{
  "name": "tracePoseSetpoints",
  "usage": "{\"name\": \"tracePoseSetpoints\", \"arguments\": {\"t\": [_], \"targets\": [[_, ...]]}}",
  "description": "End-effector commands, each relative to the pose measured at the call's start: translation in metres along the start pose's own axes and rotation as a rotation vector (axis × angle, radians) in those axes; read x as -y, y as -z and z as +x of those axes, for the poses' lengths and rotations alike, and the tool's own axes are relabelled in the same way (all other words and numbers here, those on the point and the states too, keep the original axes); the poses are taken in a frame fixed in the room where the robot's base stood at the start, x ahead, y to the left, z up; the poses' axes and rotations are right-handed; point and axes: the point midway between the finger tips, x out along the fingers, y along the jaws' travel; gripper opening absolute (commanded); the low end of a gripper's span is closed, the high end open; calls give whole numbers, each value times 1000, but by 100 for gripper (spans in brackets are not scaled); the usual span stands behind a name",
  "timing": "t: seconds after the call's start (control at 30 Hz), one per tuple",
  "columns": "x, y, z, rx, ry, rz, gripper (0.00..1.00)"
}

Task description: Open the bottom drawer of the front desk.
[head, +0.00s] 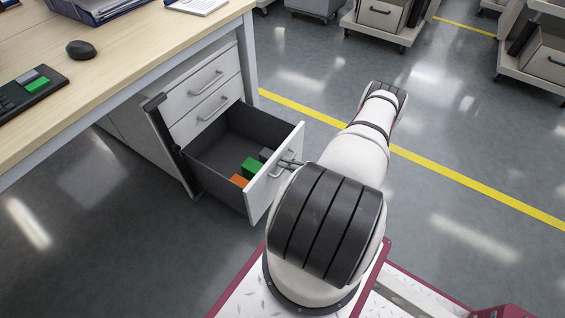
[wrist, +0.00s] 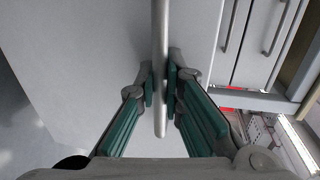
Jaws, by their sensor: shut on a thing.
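The front desk (head: 180,62) has a light wood top and a white drawer unit under it. Its bottom drawer (head: 209,167) is pulled well out, with its dark inside in view. Green (head: 252,166), orange (head: 239,181) and grey (head: 265,154) blocks lie in it near the front. My gripper (head: 285,163) is at the drawer's white front, mostly hidden behind my arm in the head view. In the wrist view my gripper (wrist: 160,88) has its green pads shut on the bar handle (wrist: 160,40) of the drawer front (wrist: 90,60).
The two upper drawers (head: 207,83) are shut. Trolleys with bins (head: 381,14) stand at the back. The grey floor right of the drawer is open, crossed by a yellow line (head: 480,190).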

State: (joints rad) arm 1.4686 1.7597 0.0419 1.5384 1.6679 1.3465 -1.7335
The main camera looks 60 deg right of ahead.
Motion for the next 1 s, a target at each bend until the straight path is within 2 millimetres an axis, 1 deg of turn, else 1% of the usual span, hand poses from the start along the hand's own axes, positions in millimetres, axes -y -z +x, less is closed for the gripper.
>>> {"name": "tracePoseSetpoints", "arguments": {"t": [0.27, 0.3, 0.33, 0.7, 0.77, 0.87, 1.0], "targets": [[-1, 1, -1, -1, -4, -1, 0], [-1, 1, -1, -1, -4, -1, 11], [-1, 1, -1, -2, -4, -1, 18], [0, 1, -3, -1, -2, -1, 18], [0, 1, -7, -2, -2, -1, 18], [0, 2, -21, -4, -1, 0, 18], [0, 2, -49, -5, -3, 0, 18]]}}
